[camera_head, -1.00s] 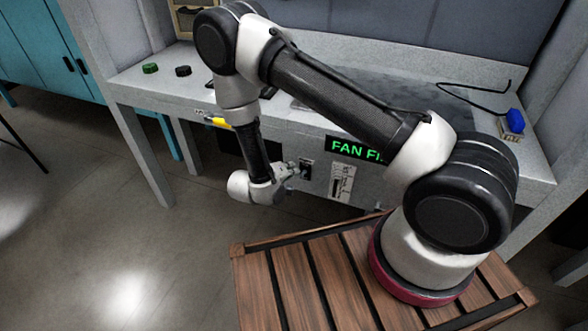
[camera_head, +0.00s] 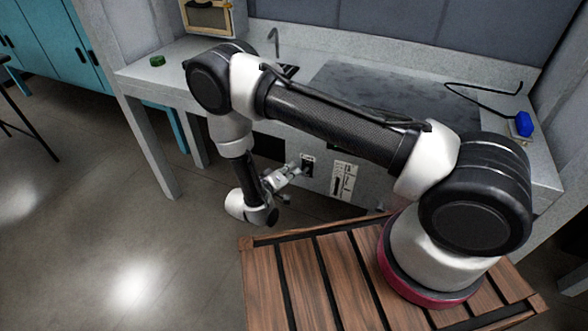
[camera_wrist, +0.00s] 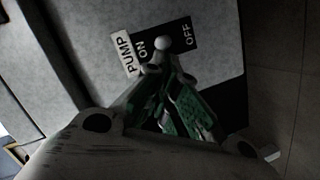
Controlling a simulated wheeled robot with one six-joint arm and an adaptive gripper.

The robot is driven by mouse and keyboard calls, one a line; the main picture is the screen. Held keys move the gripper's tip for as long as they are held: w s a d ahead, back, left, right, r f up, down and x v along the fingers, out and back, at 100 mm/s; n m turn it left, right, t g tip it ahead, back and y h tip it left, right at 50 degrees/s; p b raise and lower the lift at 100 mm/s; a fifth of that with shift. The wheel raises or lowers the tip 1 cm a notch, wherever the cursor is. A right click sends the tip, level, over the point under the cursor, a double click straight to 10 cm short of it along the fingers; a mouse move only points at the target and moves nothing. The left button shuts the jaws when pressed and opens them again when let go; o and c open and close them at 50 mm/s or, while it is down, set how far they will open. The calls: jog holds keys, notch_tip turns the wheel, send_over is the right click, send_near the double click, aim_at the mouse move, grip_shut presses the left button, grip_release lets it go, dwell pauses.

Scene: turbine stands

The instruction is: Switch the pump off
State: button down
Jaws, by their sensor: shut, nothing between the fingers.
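The pump switch (camera_wrist: 181,42) shows in the wrist view as a black plate with a white "PUMP" label, "ON" at its left end and "OFF" at its right. A pale round knob (camera_wrist: 162,44) stands out between the two words; which way its lever leans I cannot tell. My gripper (camera_wrist: 162,70) is shut and empty, its fingertips just below the knob in the picture. Whether they touch it I cannot tell. In the head view the switch (camera_head: 307,163) is a small dark plate on the bench front, with my gripper (camera_head: 297,171) close to its left.
Right of the switch is a white labelled panel with a slot (camera_head: 344,181). The bench (camera_head: 330,63) carries a tap (camera_head: 274,42), a green knob (camera_head: 157,60) and a blue object (camera_head: 523,124) with a black cable. Open floor (camera_head: 120,240) lies left of my base.

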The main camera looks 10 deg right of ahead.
jog(key=f+t+h, duration=0.2)
jog(key=shift+s+a+f+m+h, duration=0.1)
jog(key=shift+s+a+m+h, duration=0.1)
jog(key=shift+s+m+h, duration=0.1)
dwell(0.3)
jog(key=s+a, duration=0.5)
jog(key=a, duration=0.5)
jog(key=shift+a+f, duration=0.2)
jog(key=shift+f, duration=0.15)
jog(key=shift+s, duration=0.1)
